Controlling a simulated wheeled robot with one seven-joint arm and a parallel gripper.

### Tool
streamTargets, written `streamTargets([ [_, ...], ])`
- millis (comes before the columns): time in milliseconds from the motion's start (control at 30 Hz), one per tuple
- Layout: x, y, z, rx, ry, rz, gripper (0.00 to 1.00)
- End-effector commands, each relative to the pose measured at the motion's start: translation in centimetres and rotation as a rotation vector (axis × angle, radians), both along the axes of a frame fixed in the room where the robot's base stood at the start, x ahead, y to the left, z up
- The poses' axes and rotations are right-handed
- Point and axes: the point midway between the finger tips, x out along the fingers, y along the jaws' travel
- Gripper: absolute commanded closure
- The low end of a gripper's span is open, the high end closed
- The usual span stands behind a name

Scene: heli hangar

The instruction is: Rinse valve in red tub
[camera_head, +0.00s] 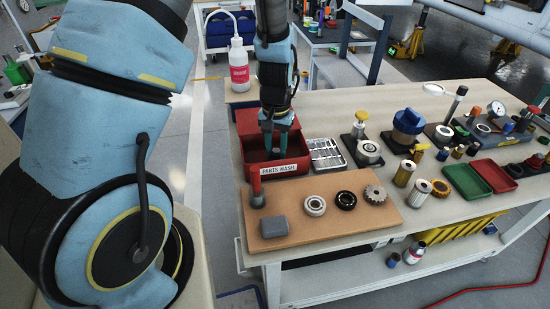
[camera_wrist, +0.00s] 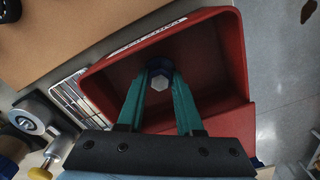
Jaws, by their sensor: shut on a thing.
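The red tub (camera_head: 257,174), labelled PARTS WASH, stands at the left end of the workbench. It also shows in the wrist view (camera_wrist: 232,60). My gripper (camera_head: 276,150) reaches down into the tub, its teal fingers pointing at the floor of it. In the wrist view my gripper (camera_wrist: 160,82) is shut on the valve (camera_wrist: 158,70), a small part with a dark blue body and a pale hexagonal end. The valve is within the tub's walls; I cannot tell whether it touches the bottom.
A wire drying rack (camera_head: 326,154) stands right of the tub. A brown mat (camera_head: 320,222) in front holds a red-handled tool (camera_head: 256,188), a grey block, bearings and a gear. A wash bottle (camera_head: 239,65) stands behind. Valves and fittings crowd the bench to the right.

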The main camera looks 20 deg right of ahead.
Motion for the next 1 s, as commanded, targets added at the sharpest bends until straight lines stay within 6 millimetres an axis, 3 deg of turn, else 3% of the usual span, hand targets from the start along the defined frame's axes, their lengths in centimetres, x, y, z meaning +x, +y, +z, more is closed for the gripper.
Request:
streamTargets([
  [1000, 0.04, 0.28, 0.02, -0.001, -0.001, 0.000, 1.00],
])
